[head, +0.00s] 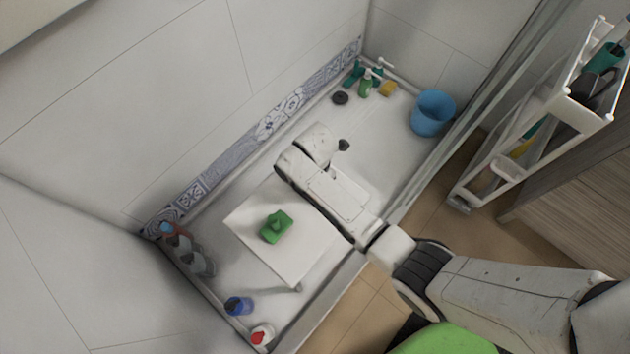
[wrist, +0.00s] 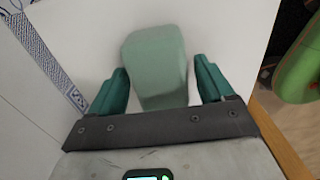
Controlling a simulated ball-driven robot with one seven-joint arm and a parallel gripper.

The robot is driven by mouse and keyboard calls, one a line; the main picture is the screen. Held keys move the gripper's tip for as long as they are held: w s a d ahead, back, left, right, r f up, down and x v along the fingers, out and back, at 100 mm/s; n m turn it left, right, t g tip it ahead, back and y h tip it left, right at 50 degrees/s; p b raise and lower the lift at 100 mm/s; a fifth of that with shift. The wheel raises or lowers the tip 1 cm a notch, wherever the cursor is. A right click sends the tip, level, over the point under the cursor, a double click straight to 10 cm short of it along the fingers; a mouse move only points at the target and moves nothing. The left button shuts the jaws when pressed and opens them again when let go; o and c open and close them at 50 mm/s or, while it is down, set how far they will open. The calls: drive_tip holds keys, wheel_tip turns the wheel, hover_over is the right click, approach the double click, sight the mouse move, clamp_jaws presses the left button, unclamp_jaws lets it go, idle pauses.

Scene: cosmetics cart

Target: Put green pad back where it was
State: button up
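The green pad (head: 276,226) lies on a small white table (head: 243,222) in the head view. In the wrist view, a pale green block that looks like the pad (wrist: 155,65) sits against a white surface, ahead of my gripper (wrist: 160,75). The two teal fingers are spread wide, one on each side of the block. A gap shows at the right finger, and the left finger is close to the block's edge. Whether the fingers are level with the pad or above it is hard to tell.
A blue bucket (head: 432,113), green bottles (head: 366,86) and a yellow block (head: 388,89) stand at the back of the shower tray. A blue can (head: 238,306) and a red-capped bottle (head: 262,336) stand in front of the table. A white cart (head: 585,108) is at right.

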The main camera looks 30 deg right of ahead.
drive_tip(key=shift+o, duration=0.4)
drive_tip(key=shift+r, duration=0.45)
wheel_tip(320, 180, up, 11)
drive_tip(key=p, duration=0.2)
drive_tip(key=shift+r+p, duration=0.15)
drive_tip(key=shift+p, duration=0.2)
drive_tip(key=s+d+r+m, duration=0.1)
drive_tip(key=s+d+m, duration=0.1)
drive_tip(key=s+m, duration=0.5)
drive_tip(key=s+d+r+m, duration=0.2)
drive_tip(key=s+d+m, duration=0.1)
drive_tip(key=s+m, duration=0.4)
drive_tip(key=s+d+r+m+t, duration=0.1)
drive_tip(key=s+d+m, duration=0.2)
drive_tip(key=s+m, duration=0.5)
drive_tip(key=shift+s+r, duration=0.4)
drive_tip(key=shift+s, duration=0.1)
